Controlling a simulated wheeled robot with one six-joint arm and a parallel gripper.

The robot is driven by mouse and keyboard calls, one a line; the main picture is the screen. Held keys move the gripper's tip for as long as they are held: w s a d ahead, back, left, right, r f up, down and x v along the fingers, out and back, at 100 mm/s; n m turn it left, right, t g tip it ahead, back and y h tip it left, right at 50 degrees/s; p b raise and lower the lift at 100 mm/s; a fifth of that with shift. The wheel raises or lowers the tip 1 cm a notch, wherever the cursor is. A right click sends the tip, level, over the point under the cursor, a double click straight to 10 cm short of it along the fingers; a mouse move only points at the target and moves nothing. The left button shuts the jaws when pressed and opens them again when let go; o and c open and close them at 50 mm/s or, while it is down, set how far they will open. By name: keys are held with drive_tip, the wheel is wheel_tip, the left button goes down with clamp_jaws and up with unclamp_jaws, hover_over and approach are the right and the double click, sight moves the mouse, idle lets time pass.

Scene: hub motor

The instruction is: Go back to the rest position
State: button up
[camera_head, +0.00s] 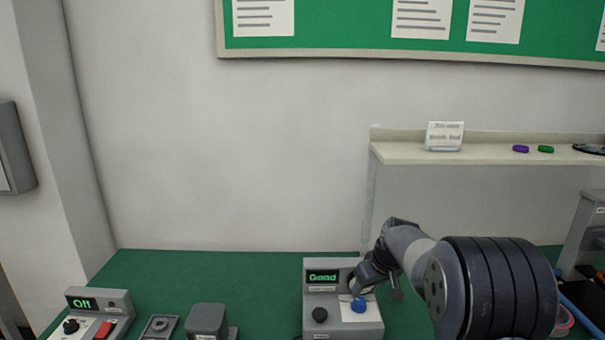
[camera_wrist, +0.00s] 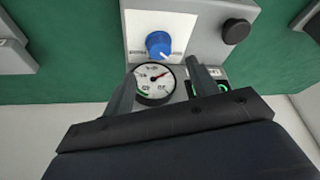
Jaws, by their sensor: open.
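My gripper (camera_head: 362,283) is open beside the right part of a grey tester box (camera_head: 341,330). The box has a green display (camera_head: 322,276) reading "Good", a black knob (camera_head: 320,314) and a blue knob (camera_head: 359,304) on a white plate. In the wrist view my gripper (camera_wrist: 158,78) has its fingers apart. The blue knob (camera_wrist: 159,44) stands just beyond the fingertips, and nothing shows gripped. The dark knob (camera_wrist: 236,31) is to the right. The display (camera_wrist: 208,88) is partly hidden by a finger.
A grey box (camera_head: 96,306) with an "Off" display and red switch stands at the left of the green table (camera_head: 220,270). Small grey fixtures (camera_head: 206,320) stand between the boxes. A shelf (camera_head: 490,153) is behind my arm.

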sight(359, 301)
drive_tip(key=x, duration=0.6)
drive_tip(key=shift+w+f+p, duration=0.1)
drive_tip(key=shift+f+p, duration=0.2)
drive_tip(key=shift+p, duration=0.1)
drive_tip(key=shift+w+a+f+p, duration=0.15)
drive_tip(key=shift+w+f+p, duration=0.05)
drive_tip(key=shift+f+p, duration=0.1)
drive_tip(key=shift+s+r+m+h+p, duration=0.15)
drive_tip(key=shift+m+h+p, duration=0.15)
drive_tip(key=shift+m+p, duration=0.25)
drive_tip(key=shift+a+m+h+p, duration=0.1)
drive_tip(key=shift+m+h+p, duration=0.5)
drive_tip(key=shift+m+p, duration=0.85)
drive_tip(key=shift+a+m+h+p, duration=0.15)
drive_tip(key=shift+m+h, duration=0.4)
drive_tip(key=shift+m, duration=1)
drive_tip(key=shift+a+m+h+p, duration=0.1)
drive_tip(key=shift+m+h+p, duration=0.3)
drive_tip(key=shift+m, duration=1.15)
drive_tip(key=b+v, duration=0.2)
drive_tip(key=v, duration=0.8)
drive_tip(key=shift+r, duration=0.2)
drive_tip(key=shift+s+r, duration=0.1)
